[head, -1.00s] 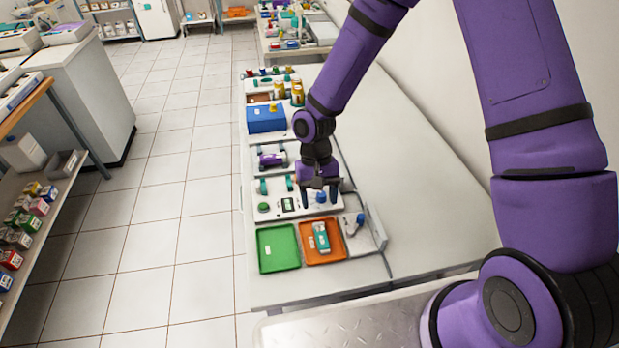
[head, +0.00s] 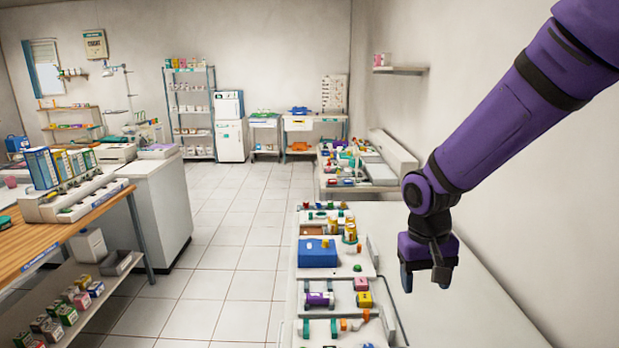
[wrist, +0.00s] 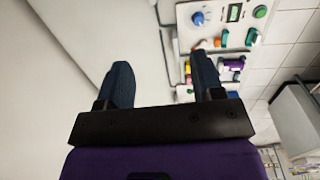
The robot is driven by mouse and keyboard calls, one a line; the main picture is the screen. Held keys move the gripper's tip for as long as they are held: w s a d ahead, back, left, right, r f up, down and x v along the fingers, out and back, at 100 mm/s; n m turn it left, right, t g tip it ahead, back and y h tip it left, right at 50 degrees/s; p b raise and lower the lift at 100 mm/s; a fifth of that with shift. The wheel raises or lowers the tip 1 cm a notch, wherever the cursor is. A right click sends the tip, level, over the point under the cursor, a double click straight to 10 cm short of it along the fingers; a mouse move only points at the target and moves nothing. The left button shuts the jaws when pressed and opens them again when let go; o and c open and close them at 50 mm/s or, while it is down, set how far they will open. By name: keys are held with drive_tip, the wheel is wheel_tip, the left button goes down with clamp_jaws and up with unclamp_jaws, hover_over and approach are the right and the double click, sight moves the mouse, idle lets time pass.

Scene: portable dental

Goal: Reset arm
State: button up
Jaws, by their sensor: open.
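My gripper (head: 426,280) hangs at the end of my purple arm in the head view, above the right part of the white bench (head: 478,290). Its two dark fingers show in the wrist view (wrist: 163,88), spread apart with nothing between them. The fingers point down and are clear of the things on the bench. The row of bench equipment lies to the left of my gripper in the head view.
A blue box (head: 317,253), yellow-capped jars (head: 349,232) and a purple item (head: 319,299) stand along the bench's left side. A wooden-topped table (head: 60,243) and white cabinet (head: 150,205) are at left. The tiled aisle (head: 228,260) between is clear. A wall rises at right.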

drive_tip(key=s+d+r+t, duration=0.3)
drive_tip(key=s+d+r, duration=0.1)
drive_tip(key=s+r, duration=0.4)
drive_tip(key=s+d+r+t+y, duration=0.1)
drive_tip(key=s+d+r+t, duration=0.1)
drive_tip(key=s+d+r, duration=0.3)
drive_tip(key=shift+s+r+t, duration=0.4)
drive_tip(key=shift+s+r, duration=1.85)
drive_tip(key=shift+r, duration=0.45)
